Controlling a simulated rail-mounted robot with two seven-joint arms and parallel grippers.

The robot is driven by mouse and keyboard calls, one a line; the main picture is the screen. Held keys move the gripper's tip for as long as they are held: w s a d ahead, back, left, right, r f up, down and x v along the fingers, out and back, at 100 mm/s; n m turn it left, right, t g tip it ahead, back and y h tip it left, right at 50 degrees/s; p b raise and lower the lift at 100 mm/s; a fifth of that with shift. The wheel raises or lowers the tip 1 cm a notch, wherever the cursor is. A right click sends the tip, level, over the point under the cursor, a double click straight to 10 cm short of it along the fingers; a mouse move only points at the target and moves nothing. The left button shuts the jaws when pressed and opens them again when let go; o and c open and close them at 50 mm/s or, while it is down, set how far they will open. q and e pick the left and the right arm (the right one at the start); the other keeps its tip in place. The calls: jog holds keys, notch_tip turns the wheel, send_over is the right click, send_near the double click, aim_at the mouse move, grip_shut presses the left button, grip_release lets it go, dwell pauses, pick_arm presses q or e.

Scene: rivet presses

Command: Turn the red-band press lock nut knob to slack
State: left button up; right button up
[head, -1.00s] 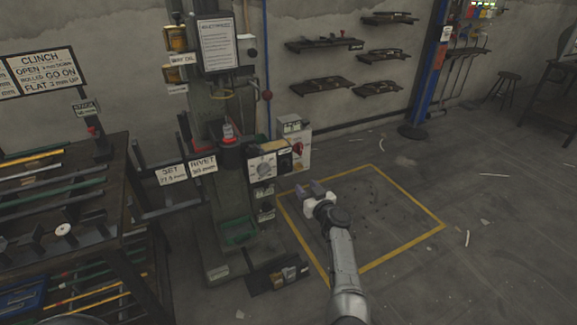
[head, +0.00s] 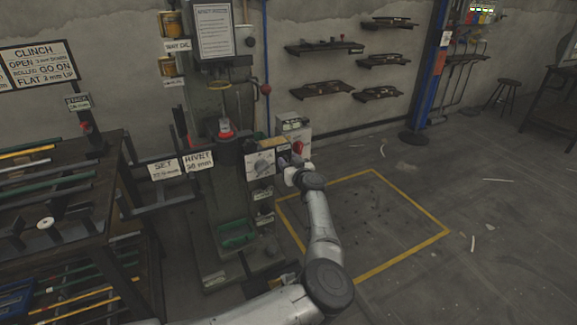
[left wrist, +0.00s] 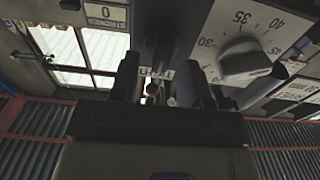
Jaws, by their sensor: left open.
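The press (head: 229,185) is a dark green column with a red band (head: 226,134) at mid height. A pale dial plate with a grey knob (head: 262,167) is on its right side; a red knob (head: 298,147) shows just beyond. I cannot tell for sure which part is the lock nut knob. My left gripper (head: 288,162) is beside the dial plate, its fingers partly hidden. In the left wrist view my left gripper (left wrist: 160,75) is open, with nothing visibly held. The grey dial knob (left wrist: 244,62) is right of the fingers, apart from them. My right gripper is out of view.
A dark rack (head: 75,235) with coloured bars stands at the left. A yellow-outlined floor area (head: 375,215) right of the press is clear. Wall shelves (head: 325,90) hang behind.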

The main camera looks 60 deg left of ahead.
pick_arm(q)
jog(key=shift+w+a, duration=0.1)
jog(key=shift+a, duration=0.1)
grip_shut()
dwell(0.4)
